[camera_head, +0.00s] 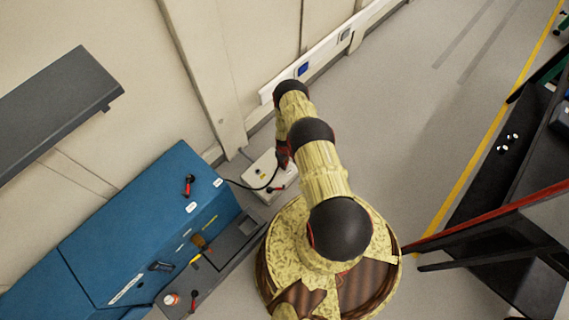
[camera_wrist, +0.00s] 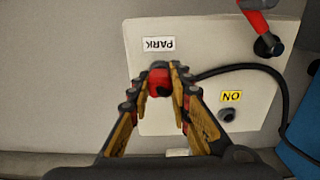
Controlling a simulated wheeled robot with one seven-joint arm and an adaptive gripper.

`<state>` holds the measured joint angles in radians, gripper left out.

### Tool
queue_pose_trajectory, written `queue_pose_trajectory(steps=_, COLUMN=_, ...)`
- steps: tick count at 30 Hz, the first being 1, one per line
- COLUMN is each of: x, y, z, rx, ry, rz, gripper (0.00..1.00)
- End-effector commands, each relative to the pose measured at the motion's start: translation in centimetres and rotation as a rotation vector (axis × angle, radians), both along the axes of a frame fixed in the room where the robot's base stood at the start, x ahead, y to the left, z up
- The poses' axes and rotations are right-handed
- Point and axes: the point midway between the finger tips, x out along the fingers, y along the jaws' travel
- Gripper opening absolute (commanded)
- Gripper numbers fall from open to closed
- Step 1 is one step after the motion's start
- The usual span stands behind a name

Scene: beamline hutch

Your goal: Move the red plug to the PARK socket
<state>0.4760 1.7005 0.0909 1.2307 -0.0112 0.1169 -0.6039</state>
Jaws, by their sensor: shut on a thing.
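In the wrist view my gripper (camera_wrist: 159,86) is shut on the red plug (camera_wrist: 158,76), which shows as a red and black body between the fingertips. A black cable (camera_wrist: 238,67) curves from the plug to the right. The white panel (camera_wrist: 195,60) lies beyond, with an upside-down PARK label (camera_wrist: 158,44) just above the plug in the picture. The PARK socket cannot be made out; my gripper and the plug may cover it. A dark round socket (camera_wrist: 227,114) by the ON label (camera_wrist: 231,97) looks empty. I cannot tell whether the plug touches the panel.
A red-handled lever (camera_wrist: 257,5) with a black base stands at the panel's upper right. In the head view the white box (camera_head: 257,187) sits by the wall, beside a blue cabinet (camera_head: 140,225) with several small tools. Open floor (camera_head: 420,110) lies to the right.

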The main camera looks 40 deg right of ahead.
Motion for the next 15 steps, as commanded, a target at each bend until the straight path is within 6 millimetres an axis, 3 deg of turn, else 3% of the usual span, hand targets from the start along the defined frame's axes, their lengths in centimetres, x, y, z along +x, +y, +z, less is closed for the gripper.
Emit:
queue_pose_trajectory(steps=13, x=0.00, y=0.00, z=-0.31, rx=0.000, ry=0.000, rz=0.000, gripper=0.00)
queue_pose_trajectory(steps=14, x=0.00, y=-0.01, z=-0.31, rx=0.000, ry=0.000, rz=0.000, gripper=0.21)
queue_pose_trajectory(steps=15, x=0.01, y=0.00, z=-0.31, rx=0.000, ry=0.000, rz=0.000, gripper=0.23)
